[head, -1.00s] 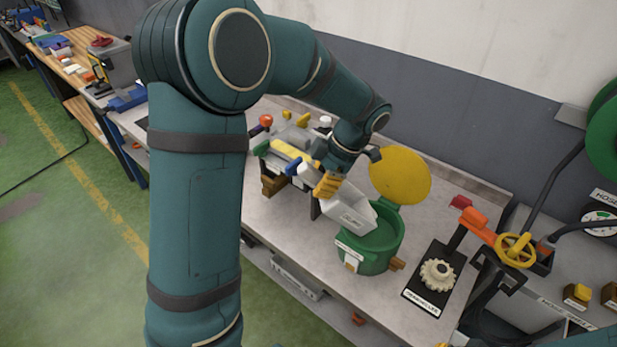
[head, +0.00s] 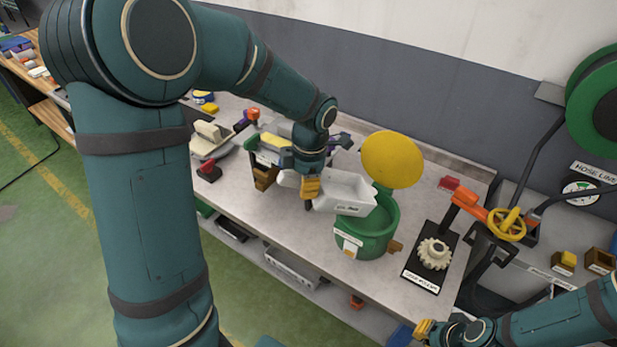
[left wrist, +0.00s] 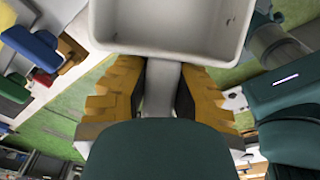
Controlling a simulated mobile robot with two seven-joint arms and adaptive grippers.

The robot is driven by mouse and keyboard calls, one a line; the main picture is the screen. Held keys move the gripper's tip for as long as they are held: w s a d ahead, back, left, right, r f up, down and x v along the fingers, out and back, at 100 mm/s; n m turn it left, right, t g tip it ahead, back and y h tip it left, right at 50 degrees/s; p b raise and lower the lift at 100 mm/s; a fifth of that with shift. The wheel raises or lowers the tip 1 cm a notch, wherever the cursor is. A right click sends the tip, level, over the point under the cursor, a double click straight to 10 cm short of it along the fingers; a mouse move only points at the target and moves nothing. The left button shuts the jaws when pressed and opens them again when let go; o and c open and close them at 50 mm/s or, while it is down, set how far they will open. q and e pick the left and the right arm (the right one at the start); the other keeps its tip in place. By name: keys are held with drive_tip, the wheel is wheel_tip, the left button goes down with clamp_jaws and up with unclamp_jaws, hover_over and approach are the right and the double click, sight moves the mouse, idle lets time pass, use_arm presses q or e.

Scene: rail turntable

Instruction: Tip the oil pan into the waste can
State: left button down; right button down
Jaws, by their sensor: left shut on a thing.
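The pale grey oil pan (head: 347,187) is held above the bench, its right end over the left rim of the green waste can (head: 364,247). It looks close to level, and the part of its inside that shows looks empty. My left gripper (head: 310,189) is shut on the pan's handle. The left wrist view shows the handle (left wrist: 162,88) between its yellow fingers and the pan (left wrist: 170,25) beyond. The can's round yellow lid (head: 392,159) stands open behind it. My right gripper (head: 426,328) is at the lower right, small and partly cut off; its jaws cannot be made out.
A black plate with a cream gear (head: 433,254) lies right of the can. An orange-handled valve with a yellow wheel (head: 506,224) stands further right. The bench front below the pan is clear.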

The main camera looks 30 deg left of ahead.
use_arm(q)
drive_tip(key=shift+s+a+f+t+h+b, duration=0.25)
drive_tip(key=shift+f+t+h+b, duration=0.5)
drive_tip(key=shift+f, duration=0.2)
drive_tip(key=shift+s+a+f+t+h+b, duration=0.25)
drive_tip(key=shift+f+t+h+b, duration=0.35)
drive_tip(key=shift+f+b, duration=0.25)
drive_tip(key=shift+s+a+f+t+h+b, duration=0.25)
drive_tip(key=shift+f+t+h+b, duration=0.3)
drive_tip(key=shift+f+h+b, duration=0.35)
drive_tip(key=shift+f, duration=0.1)
